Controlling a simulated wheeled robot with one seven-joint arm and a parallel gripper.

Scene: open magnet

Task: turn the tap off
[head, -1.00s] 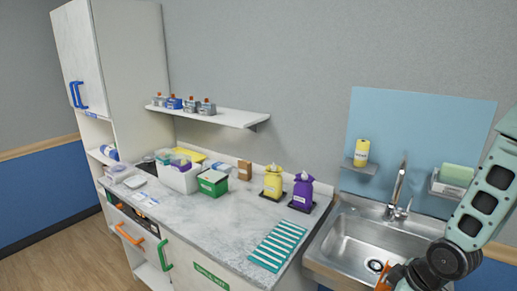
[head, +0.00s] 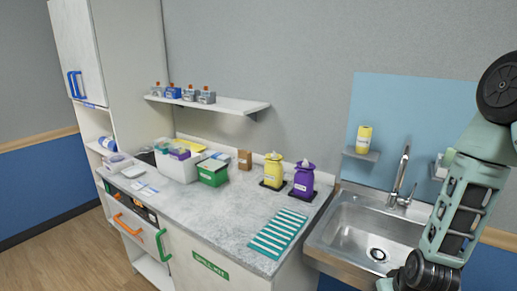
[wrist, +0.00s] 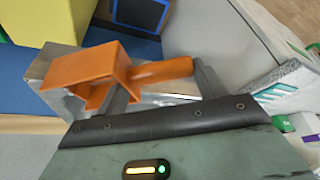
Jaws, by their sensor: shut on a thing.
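The tap (head: 402,177) is a tall silver spout with a small lever at its base, at the back of the steel sink (head: 345,235) in the head view. I cannot tell whether water is running. My gripper (wrist: 160,82) is shut on an orange tool (wrist: 85,72) with a box-like head and a short bar, seen in the wrist view. In the head view my arm comes down in front of the sink's right side, and my gripper is largely below the picture's edge. The tap is not identifiable in the wrist view.
A striped teal mat (head: 277,235) lies on the counter left of the sink. A purple bottle (head: 304,180) and a yellow bottle (head: 273,171) stand behind it. A yellow container (head: 363,138) sits on a small shelf left of the tap. The sink's basin looks clear.

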